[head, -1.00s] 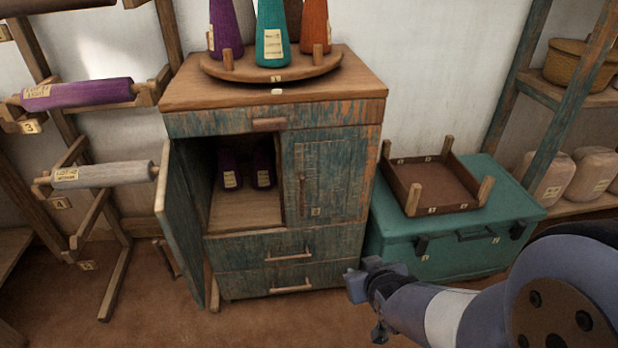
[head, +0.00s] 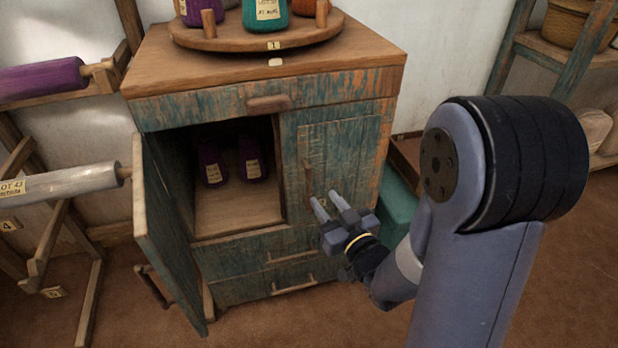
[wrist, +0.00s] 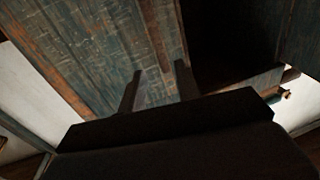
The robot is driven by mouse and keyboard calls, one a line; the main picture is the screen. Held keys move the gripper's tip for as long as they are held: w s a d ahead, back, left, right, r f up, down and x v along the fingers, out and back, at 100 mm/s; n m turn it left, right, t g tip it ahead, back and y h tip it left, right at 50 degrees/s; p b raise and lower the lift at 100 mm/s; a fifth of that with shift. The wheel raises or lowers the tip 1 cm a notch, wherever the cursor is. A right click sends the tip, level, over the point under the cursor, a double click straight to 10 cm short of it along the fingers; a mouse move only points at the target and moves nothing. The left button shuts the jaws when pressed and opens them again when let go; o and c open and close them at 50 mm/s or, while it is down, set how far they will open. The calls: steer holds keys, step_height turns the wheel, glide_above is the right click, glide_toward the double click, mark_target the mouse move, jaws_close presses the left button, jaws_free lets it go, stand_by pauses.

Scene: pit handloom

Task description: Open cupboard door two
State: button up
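The worn teal cabinet (head: 262,245) has two cupboard doors side by side. Its right door (head: 348,150) is shut, with a slim upright handle (head: 308,180) near its left edge; its number cannot be read now. The left door (head: 165,225) stands swung open. My gripper (head: 324,197) is open and empty, its fingers in front of the lower left part of the shut door, close to the handle's lower end. Contact cannot be told. In the wrist view both fingers (wrist: 156,80) are spread before worn teal wood (wrist: 100,50), with a dark opening to the right.
Two purple cones (head: 250,160) stand in the open compartment. A round tray (head: 255,38) with cones sits on top. Drawers (head: 290,270) lie below. A teal chest (head: 398,210) stands at right, partly behind my arm. A roll rack (head: 60,185) stands at left.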

mark_target(310, 181)
steer(key=b+x, duration=0.1)
steer(key=x, duration=0.8)
jaws_close()
stand_by(0.4)
